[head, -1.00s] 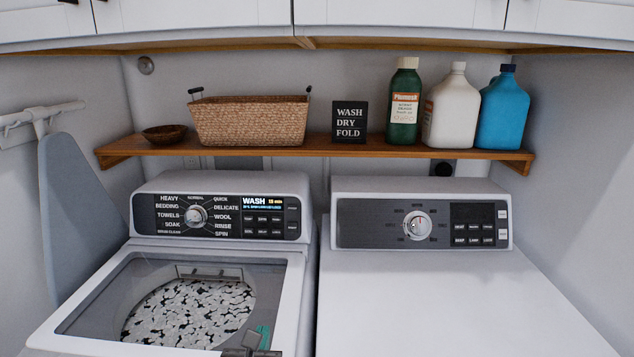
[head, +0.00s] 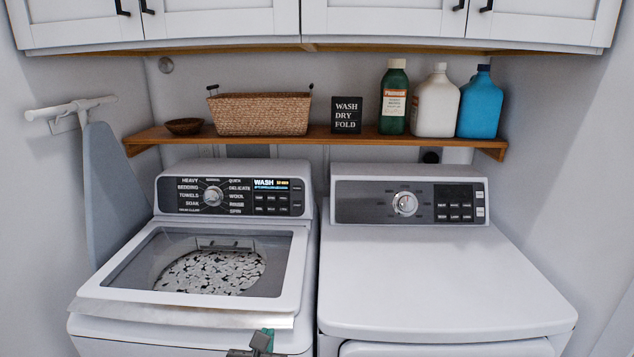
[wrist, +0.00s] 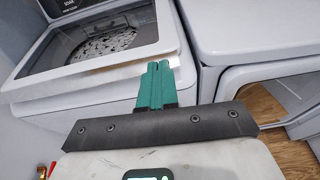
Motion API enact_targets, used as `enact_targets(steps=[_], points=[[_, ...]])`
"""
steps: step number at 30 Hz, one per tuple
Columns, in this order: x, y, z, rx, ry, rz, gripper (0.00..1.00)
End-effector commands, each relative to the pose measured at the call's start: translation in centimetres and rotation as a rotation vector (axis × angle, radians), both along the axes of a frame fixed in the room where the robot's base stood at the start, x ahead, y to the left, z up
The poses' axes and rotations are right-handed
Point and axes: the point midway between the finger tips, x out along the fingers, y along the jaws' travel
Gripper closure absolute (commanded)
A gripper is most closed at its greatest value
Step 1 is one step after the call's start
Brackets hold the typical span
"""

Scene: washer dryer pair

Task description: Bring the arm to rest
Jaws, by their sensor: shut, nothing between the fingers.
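My gripper (head: 264,337) is at the bottom edge of the head view, low in front of the washer. In the wrist view its green fingers (wrist: 155,84) are pressed together with nothing between them. The fingers point toward the washer's front right corner and the gap beside the dryer. I cannot tell whether they touch the washer front. The rest of my arm is out of the head view.
The washer (head: 120,307) has its glass lid (head: 130,273) down, with a black-and-white load visible through it. The dryer (head: 430,280) stands at its right; its front shows an opening (wrist: 275,100) in the wrist view. A wooden shelf (head: 315,136) holds several items. An ironing board (head: 110,190) hangs left.

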Motion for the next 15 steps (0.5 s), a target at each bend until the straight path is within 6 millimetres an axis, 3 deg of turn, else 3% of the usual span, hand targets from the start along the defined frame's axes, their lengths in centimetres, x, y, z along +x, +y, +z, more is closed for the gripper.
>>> enact_targets(steps=[8, 15], points=[[-0.6, -4.0, -2.4, 0.181, 0.075, -0.12, 1.0], [-2.2, -9.8, -6.1, 0.446, 0.171, -0.319, 1.0]])
